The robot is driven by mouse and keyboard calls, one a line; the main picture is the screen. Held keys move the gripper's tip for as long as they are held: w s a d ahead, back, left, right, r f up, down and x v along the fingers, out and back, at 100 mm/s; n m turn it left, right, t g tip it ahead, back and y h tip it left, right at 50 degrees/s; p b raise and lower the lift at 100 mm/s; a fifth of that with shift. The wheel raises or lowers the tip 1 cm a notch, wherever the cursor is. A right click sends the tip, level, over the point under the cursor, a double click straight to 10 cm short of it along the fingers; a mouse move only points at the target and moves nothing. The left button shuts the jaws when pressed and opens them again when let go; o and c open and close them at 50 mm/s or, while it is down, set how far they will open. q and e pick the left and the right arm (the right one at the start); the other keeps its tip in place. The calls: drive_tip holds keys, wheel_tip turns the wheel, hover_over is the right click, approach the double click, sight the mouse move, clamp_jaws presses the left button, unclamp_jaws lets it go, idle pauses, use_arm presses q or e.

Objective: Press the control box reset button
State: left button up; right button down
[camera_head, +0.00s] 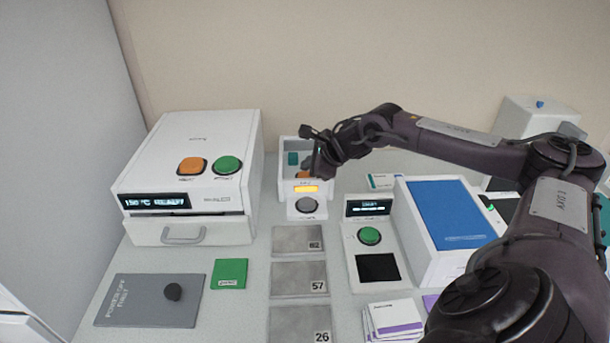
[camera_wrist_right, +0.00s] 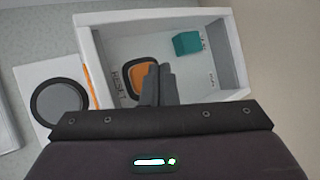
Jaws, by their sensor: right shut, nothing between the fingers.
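The control box (camera_head: 285,185) is a white open-topped box at the back middle. Inside it the orange button (camera_wrist_right: 139,78), labelled RESET, shows in the right wrist view, partly covered by my fingers. A sliver of it also shows in the head view (camera_head: 303,174). A teal block (camera_wrist_right: 187,43) sits in the same box, to the right of the button in the wrist view. My right gripper (camera_wrist_right: 160,78) is shut and empty, its fingertips over the button's right edge. I cannot tell whether they touch it. My left gripper is not in view.
A white machine (camera_head: 190,150) with orange and green buttons stands left. A green-button panel (camera_head: 369,236) and a blue-topped box (camera_head: 450,213) stand right. Metal plates (camera_head: 299,279) lie in front.

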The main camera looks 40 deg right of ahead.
idle(0.8)
drive_tip(key=shift+f+b, duration=0.45)
drive_tip(key=shift+f+b, duration=0.55)
idle(0.6)
drive_tip(key=shift+s+a+f, duration=0.15)
drive_tip(key=shift+s+f, duration=0.05)
drive_tip(key=shift+f, duration=0.2)
idle(0.5)
drive_tip(key=shift+r, duration=0.1)
drive_tip(key=shift+w+r+p, duration=0.2)
drive_tip(key=shift+r+p, duration=0.1)
drive_tip(key=shift+r, duration=0.65)
drive_tip(key=shift+d, duration=0.2)
